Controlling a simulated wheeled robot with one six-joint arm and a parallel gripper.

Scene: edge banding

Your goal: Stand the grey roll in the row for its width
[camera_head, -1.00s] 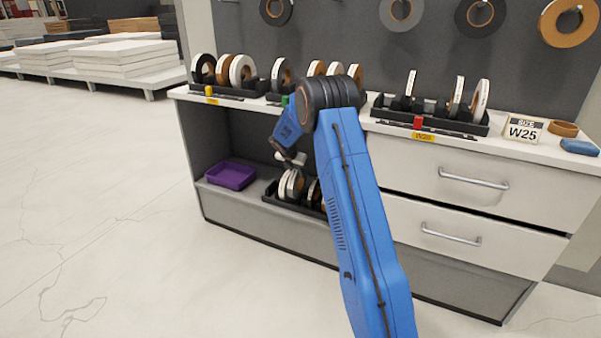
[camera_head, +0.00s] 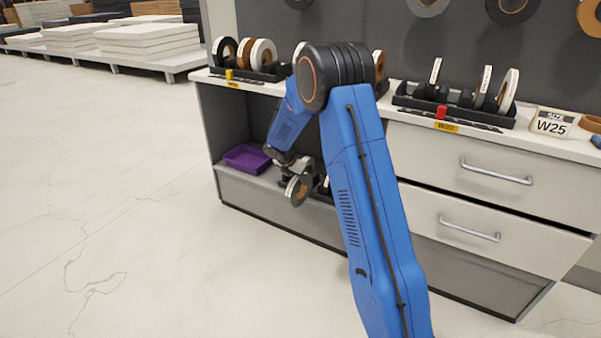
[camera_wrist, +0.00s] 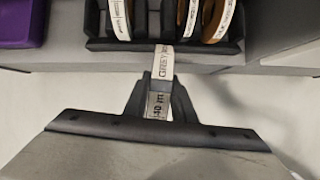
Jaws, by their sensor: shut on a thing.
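My gripper (camera_wrist: 160,95) is shut on the grey roll (camera_wrist: 161,65), whose pale edge strip reads "GREY". In the head view the roll (camera_head: 299,190) hangs in front of the cabinet's lower shelf, its dark face and brown core showing. On the counter, the left row (camera_head: 283,74) has a yellow marker and holds white, brown and black rolls. The right row (camera_head: 460,108) has a red marker and a few upright rolls with gaps between them. My arm hides most of the middle row. A sign (camera_head: 552,123) reads "SIZE W25".
A black rack (camera_wrist: 100,44) with several rolls sits on the lower shelf behind the held roll. A purple tray (camera_head: 246,158) stands to its left. The counter edge and drawer handles (camera_head: 497,172) stick out at right. The floor at left is clear.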

